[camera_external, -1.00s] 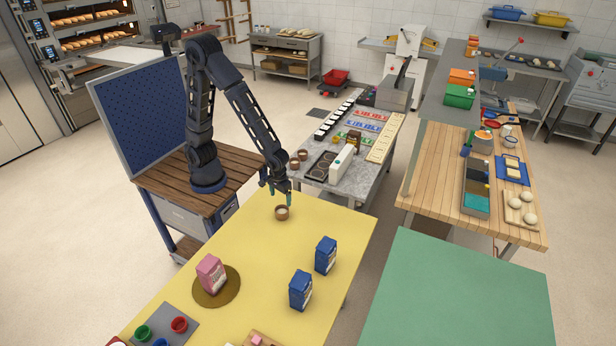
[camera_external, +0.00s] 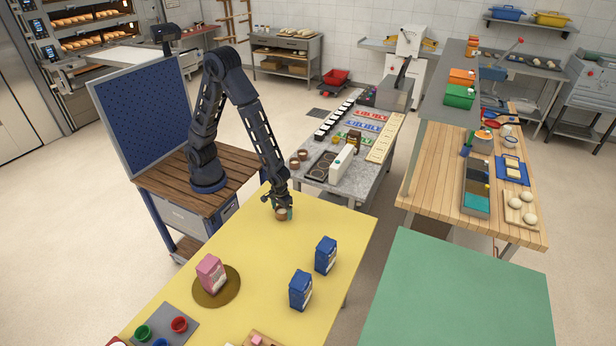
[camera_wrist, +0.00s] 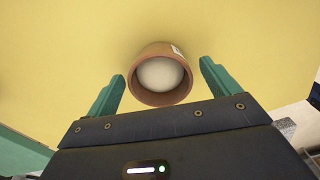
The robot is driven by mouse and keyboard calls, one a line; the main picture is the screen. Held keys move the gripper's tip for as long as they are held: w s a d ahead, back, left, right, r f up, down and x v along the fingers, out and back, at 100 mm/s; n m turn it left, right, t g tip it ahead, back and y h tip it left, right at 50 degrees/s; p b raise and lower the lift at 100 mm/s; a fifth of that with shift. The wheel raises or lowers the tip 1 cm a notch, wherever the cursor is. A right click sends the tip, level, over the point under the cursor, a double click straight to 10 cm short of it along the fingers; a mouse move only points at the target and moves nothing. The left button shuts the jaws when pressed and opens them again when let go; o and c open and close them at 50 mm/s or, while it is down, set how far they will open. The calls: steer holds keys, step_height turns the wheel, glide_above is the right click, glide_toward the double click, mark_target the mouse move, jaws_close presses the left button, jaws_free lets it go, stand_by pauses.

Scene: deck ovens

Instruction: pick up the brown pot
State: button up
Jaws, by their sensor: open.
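The brown pot (camera_external: 281,214) stands upright on the yellow table (camera_external: 250,262), near its far edge. In the wrist view the pot (camera_wrist: 136,85) has a brown rim, a pale inside and a small white label on its outside. My gripper (camera_external: 282,212) is down at the pot, pointing downward. In the wrist view its two green fingers (camera_wrist: 160,82) are spread, one on each side of the pot, with a gap on both sides. Part of the pot is hidden by the fingers in the external view.
Two blue packets (camera_external: 325,255) (camera_external: 300,290) stand to the right on the yellow table. A pink packet (camera_external: 211,273) stands on a round brown mat (camera_external: 232,294) at the left. More brown pots (camera_external: 294,163) are on the grey table behind. The table around the pot is clear.

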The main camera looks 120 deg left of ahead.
steer(key=c, duration=1.2)
